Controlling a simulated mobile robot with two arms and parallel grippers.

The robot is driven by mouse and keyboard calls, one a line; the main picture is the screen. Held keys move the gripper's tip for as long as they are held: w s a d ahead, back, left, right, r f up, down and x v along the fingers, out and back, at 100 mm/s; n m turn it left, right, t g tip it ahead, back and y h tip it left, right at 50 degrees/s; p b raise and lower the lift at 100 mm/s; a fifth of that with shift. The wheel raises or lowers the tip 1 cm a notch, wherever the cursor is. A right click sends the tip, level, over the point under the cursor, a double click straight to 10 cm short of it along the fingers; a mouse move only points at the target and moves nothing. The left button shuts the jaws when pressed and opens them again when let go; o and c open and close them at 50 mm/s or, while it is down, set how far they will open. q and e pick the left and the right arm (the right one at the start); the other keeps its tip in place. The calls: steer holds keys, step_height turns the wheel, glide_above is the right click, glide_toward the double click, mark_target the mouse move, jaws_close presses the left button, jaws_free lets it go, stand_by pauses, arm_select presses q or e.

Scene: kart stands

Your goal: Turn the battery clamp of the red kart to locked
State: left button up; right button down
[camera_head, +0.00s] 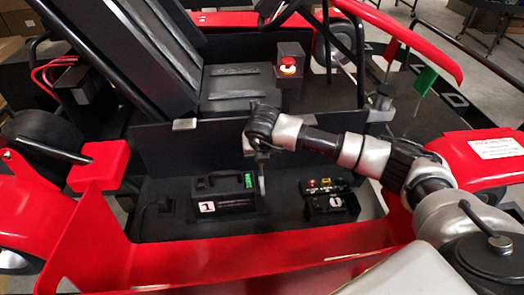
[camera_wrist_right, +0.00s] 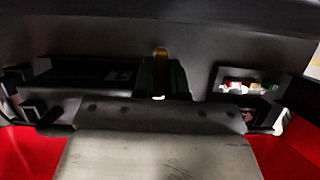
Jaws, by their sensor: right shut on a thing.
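The red kart (camera_head: 95,255) fills the head view, with a black side tray in its floor. In the tray sits a black battery box (camera_head: 235,201) with a white "1" label. A small green piece, seemingly part of the battery clamp (camera_head: 249,181), shows at its right end. My right gripper (camera_head: 262,178) reaches down there and is shut on the clamp. In the right wrist view a dark green and yellow piece of the clamp (camera_wrist_right: 160,70) stands between the fingers (camera_wrist_right: 160,95). The clamp's exact angle is hard to tell. My left gripper is out of view.
A red button (camera_head: 289,65) sits beside the seat (camera_head: 232,85). The black panel behind the tray and red bodywork in front bound the space.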

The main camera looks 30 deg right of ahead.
steer(key=shift+r, duration=0.1)
steer(key=c, duration=1.2)
jaws_free()
steer(key=shift+o, duration=0.2)
steer(key=b+v, duration=0.2)
steer(key=v, duration=0.8)
steer(key=shift+s+r+b, duration=0.15)
steer(key=shift+r+b, duration=0.2)
